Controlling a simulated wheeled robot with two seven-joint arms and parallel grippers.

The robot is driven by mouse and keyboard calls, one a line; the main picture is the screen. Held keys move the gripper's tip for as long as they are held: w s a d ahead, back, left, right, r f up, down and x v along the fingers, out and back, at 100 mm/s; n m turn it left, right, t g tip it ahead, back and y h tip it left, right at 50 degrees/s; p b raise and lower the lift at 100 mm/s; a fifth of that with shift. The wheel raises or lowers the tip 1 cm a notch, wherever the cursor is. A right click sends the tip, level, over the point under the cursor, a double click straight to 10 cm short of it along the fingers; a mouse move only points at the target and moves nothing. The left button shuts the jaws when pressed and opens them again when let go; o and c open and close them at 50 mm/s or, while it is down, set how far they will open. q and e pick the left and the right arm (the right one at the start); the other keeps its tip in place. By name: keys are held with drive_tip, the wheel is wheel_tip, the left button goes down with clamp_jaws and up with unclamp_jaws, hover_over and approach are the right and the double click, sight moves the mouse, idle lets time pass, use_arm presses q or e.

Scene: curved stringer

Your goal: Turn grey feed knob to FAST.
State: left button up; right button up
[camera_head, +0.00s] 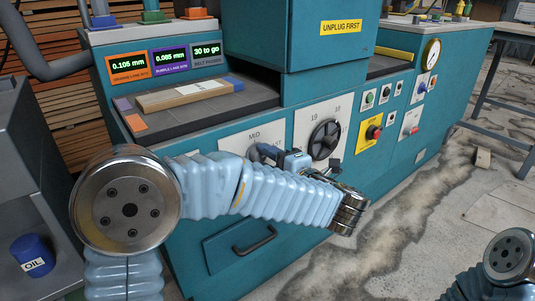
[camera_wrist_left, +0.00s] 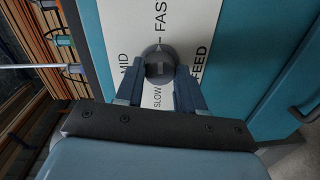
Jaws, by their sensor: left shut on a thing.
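The grey feed knob (camera_wrist_left: 158,65) sits on a white plate (camera_wrist_left: 147,25) marked SLOW, MID, FAST and FEED. A small pale mark on its upper edge in the left wrist view appears to point toward the word FAST. My left gripper (camera_wrist_left: 160,78) is shut on the knob, with one dark blue finger on each side. My right gripper is out of view; only part of that arm shows at the lower right.
A black handwheel (camera_head: 324,139) with a numbered scale is close to the right of my left gripper. A red button on yellow (camera_head: 373,132) is further right. A drawer handle (camera_head: 255,240) is below. A wooden board (camera_head: 185,95) lies on the machine bed above.

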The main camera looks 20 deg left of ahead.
use_arm(q)
drive_tip(key=shift+f+m, duration=0.1)
drive_tip(key=shift+m, duration=0.3)
drive_tip(key=o, duration=1)
drive_tip(key=shift+o, duration=0.2)
drive_tip(key=shift+d, duration=0.1)
drive_tip(key=v, duration=1.3)
drive_tip(key=shift+s+d, duration=0.25)
